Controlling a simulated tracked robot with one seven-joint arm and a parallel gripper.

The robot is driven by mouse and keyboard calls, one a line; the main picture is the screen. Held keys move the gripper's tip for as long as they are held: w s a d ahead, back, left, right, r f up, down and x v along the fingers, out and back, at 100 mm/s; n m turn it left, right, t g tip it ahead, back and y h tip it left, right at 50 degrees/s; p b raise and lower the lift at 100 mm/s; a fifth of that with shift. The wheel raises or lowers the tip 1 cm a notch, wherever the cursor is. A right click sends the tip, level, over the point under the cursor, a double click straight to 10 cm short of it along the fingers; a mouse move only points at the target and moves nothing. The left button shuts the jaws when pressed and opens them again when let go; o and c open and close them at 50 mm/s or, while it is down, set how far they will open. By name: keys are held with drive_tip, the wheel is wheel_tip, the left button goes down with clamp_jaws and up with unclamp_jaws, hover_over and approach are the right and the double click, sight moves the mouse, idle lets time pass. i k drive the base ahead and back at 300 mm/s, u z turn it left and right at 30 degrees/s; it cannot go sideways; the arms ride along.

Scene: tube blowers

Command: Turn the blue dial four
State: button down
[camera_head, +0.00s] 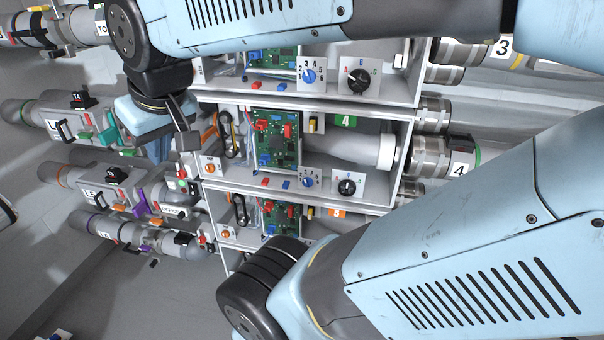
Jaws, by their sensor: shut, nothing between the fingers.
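Two blue dials show on white plates with numbers around them. One blue dial (309,182) is at the front of the middle compartment, which bears a green label 4 (346,121). The other blue dial (308,76) is in the compartment above, and its plate shows numbers from 1 to 6. The small numbers around the middle dial are hard to read. My gripper (187,140) is shut and empty at the left side of the middle compartment. It is well left of the middle blue dial and apart from it.
A black dial (347,188) sits just right of the middle blue dial, and another black dial (357,80) is above. A green circuit board (276,140) stands behind. Grey tubes (70,118) with coloured levers lie at left. My arm covers the top and lower right.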

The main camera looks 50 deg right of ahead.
sight(307, 181)
drive_tip(key=u, duration=1.05)
drive_tip(key=i, duration=0.1)
drive_tip(key=z, duration=2.55)
drive_tip(key=k, duration=0.85)
drive_tip(key=z, duration=0.2)
drive_tip(key=i, duration=0.85)
drive_tip(key=u, duration=0.15)
